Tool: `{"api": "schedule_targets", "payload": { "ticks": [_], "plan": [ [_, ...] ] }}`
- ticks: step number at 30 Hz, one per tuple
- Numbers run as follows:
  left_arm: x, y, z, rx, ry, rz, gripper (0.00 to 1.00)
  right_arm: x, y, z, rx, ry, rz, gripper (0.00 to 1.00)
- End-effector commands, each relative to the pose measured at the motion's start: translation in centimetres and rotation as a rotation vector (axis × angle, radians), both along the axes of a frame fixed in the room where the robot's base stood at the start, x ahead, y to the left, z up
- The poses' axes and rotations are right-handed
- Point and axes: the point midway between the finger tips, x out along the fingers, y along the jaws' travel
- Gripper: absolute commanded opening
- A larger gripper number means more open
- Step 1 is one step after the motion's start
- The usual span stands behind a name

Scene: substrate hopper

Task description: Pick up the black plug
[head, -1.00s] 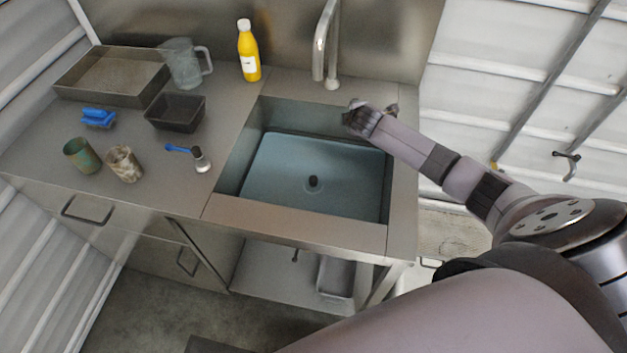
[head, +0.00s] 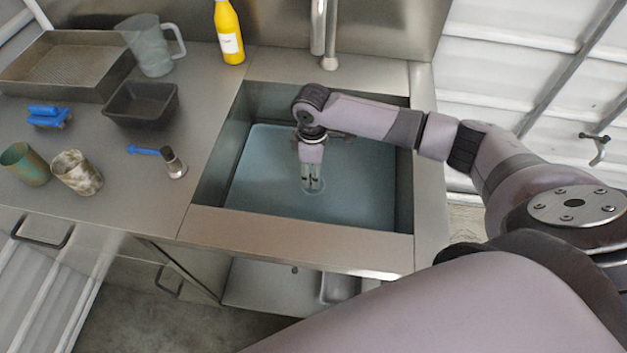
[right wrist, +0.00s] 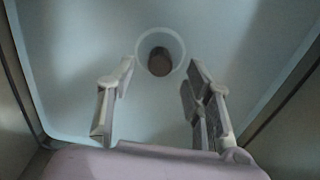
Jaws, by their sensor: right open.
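The black plug (right wrist: 160,62) shows in the right wrist view as a small dark round thing inside a pale ring on the floor of the blue basin. It lies just beyond my fingertips and between their lines. In the head view my right gripper (head: 312,186) points down into the basin (head: 362,190) and hides the plug. In the right wrist view the gripper (right wrist: 160,78) is open, with one finger on each side and nothing between them. I cannot tell its exact height above the plug. My left gripper is in neither view.
The sink's steel rim (head: 290,237) surrounds the basin, with a tap (head: 325,40) behind. On the left counter stand a yellow bottle (head: 229,35), a jug (head: 150,45), a dark tub (head: 140,103), a blue-handled tool (head: 172,160) and two cups.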

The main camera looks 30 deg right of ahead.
Motion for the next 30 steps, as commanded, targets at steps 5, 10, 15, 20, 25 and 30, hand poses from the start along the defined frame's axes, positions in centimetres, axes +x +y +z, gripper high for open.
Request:
{"api": "schedule_targets", "payload": {
  "ticks": [5, 10, 15, 20, 25, 30],
  "plan": [
    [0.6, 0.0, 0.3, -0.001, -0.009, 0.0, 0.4, -0.2, -0.1, -2.7, 0.001, 0.002, 0.001, 0.46],
    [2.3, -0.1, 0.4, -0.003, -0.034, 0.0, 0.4, -0.2, -0.2, -3.6, -0.001, -0.001, 0.002, 0.46],
    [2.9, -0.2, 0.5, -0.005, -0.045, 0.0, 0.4, -0.2, -0.2, -3.5, 0.0, -0.001, 0.002, 0.46],
    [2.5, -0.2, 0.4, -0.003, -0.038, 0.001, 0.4, -0.2, -0.2, -3.5, 0.0, -0.001, 0.002, 0.35],
    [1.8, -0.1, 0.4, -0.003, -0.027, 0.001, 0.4, -0.2, -0.2, -3.5, 0.0, -0.001, 0.002, 0.24],
    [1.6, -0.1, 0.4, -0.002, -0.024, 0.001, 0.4, -0.2, -0.2, -3.5, 0.0, -0.001, 0.002, 0.13]
  ]
}}
